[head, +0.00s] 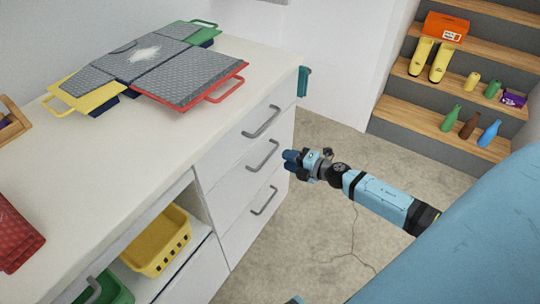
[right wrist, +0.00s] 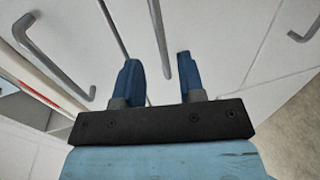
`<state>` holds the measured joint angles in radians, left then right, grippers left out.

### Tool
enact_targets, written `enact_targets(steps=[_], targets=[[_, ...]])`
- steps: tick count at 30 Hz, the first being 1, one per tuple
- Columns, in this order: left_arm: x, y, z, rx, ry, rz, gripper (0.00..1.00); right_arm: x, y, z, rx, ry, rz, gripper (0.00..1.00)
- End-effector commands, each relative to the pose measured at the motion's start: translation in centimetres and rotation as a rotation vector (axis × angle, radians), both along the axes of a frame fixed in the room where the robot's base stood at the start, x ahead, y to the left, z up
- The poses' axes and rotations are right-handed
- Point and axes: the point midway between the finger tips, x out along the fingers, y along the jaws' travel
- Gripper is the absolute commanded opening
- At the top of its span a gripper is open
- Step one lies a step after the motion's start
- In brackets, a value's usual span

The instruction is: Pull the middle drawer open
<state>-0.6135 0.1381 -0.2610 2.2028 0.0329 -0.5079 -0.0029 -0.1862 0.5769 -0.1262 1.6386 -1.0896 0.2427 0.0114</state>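The white cabinet has a stack of three drawers at its right end in the head view. The middle drawer (head: 232,178) looks shut, with a grey bar handle (head: 263,157). My right gripper (head: 291,160) is just right of that handle in the head view. In the right wrist view my right gripper (right wrist: 160,68) has its two blue fingers apart, with a grey bar handle (right wrist: 159,40) showing between and beyond them. I cannot tell whether the fingers touch it. My left gripper is not in view.
The top drawer handle (head: 262,122) and bottom drawer handle (head: 265,200) sit above and below. Folded grey panels (head: 150,62) lie on the countertop (head: 110,160). A yellow basket (head: 160,247) stands in an open compartment. Steps with bottles (head: 415,115) stand at right. The floor beside the drawers is clear.

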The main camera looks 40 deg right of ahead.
Motion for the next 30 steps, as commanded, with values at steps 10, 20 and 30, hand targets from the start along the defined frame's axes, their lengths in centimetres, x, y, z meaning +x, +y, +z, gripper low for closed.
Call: enact_targets(steps=[10, 20, 30], targets=[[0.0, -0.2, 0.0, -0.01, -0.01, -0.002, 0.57, 5.6, 2.3, -1.3, 0.0, -0.001, -0.001, 0.36], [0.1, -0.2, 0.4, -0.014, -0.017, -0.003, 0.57, 6.7, 2.8, -1.5, 0.001, 0.0, 0.0, 0.36], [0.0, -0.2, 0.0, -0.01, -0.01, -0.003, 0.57, 6.7, 2.8, -1.5, 0.001, 0.0, 0.0, 0.0]])
